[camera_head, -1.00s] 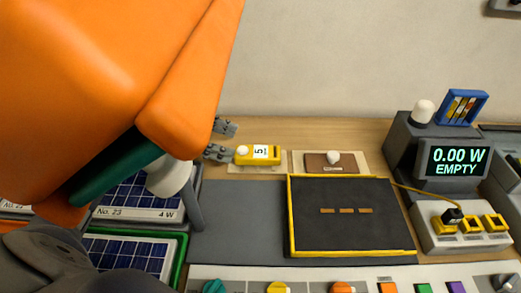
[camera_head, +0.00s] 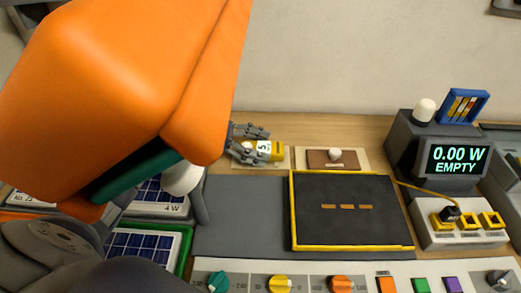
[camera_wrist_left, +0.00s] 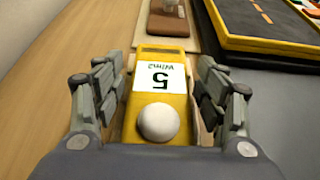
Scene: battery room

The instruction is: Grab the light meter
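The light meter (camera_head: 263,145) is a yellow block with a white label reading 5 and a white dome. It lies on a pale mat at the back of the bench. It also shows in the left wrist view (camera_wrist_left: 161,77), with the dome nearest me. My left gripper (camera_head: 261,140) has its grey fingers apart, one on each side of the meter. In the left wrist view, narrow gaps seem to show between the fingers (camera_wrist_left: 157,68) and the meter's sides. The fingers partly hide the meter in the head view. My right gripper is not in view.
A brown block with a white knob (camera_head: 335,155) sits right of the meter. A black yellow-edged panel (camera_head: 350,220) lies in front. A display reading 0.00 W EMPTY (camera_head: 456,160) stands at right. Solar panels (camera_head: 145,245) lie at left. The wall is close behind.

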